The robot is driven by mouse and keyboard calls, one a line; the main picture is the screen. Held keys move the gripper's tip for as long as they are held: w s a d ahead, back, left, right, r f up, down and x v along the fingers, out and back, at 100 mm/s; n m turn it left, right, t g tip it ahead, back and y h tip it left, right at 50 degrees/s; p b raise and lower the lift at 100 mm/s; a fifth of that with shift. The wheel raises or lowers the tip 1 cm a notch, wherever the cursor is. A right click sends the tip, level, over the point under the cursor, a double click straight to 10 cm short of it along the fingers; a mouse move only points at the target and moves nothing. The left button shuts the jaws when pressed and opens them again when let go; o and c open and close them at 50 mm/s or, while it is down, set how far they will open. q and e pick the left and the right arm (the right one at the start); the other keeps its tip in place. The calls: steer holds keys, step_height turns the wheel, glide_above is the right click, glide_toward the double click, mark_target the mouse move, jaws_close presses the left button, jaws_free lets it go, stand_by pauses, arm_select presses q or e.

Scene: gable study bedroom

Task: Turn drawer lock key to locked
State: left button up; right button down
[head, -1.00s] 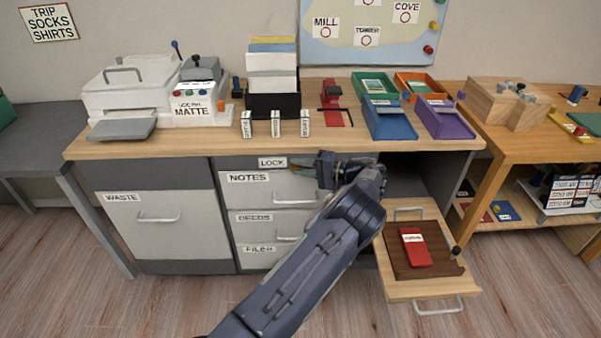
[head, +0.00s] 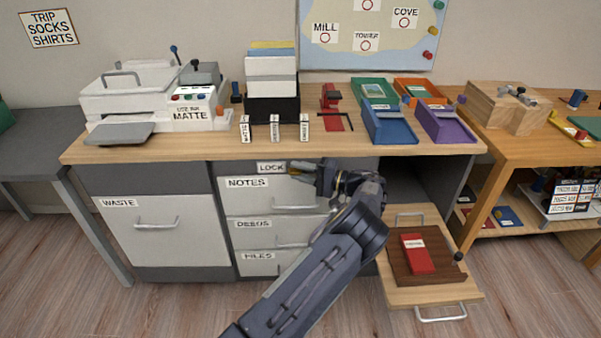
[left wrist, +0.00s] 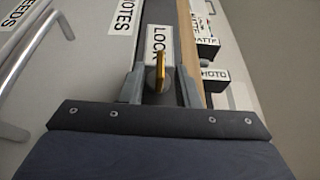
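The LOCK label (head: 271,167) is on the dark strip above the NOTES drawer (head: 248,183); the label also shows in the left wrist view (left wrist: 157,42). A thin gold key (left wrist: 160,72) stands out from a round lock just below the label in that view. My left gripper (head: 300,170) is at the lock, its fingers pointing left in the head view. In the left wrist view its two fingers (left wrist: 160,90) stand on either side of the key, with gaps showing. It is open. The key is not clearly visible in the head view. My right gripper is not in view.
A pulled-out shelf (head: 440,293) with a red booklet (head: 417,254) juts out to the right of my left arm. The drawer handles (head: 293,206) protrude below the lock. The desktop (head: 215,147) above carries a printer, holders and trays.

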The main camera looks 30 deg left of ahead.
arm_select(q)
steer(key=w+d, duration=0.1)
steer(key=d, duration=0.6)
steer(key=shift+d, duration=0.4)
steer(key=shift+w+f, duration=0.1)
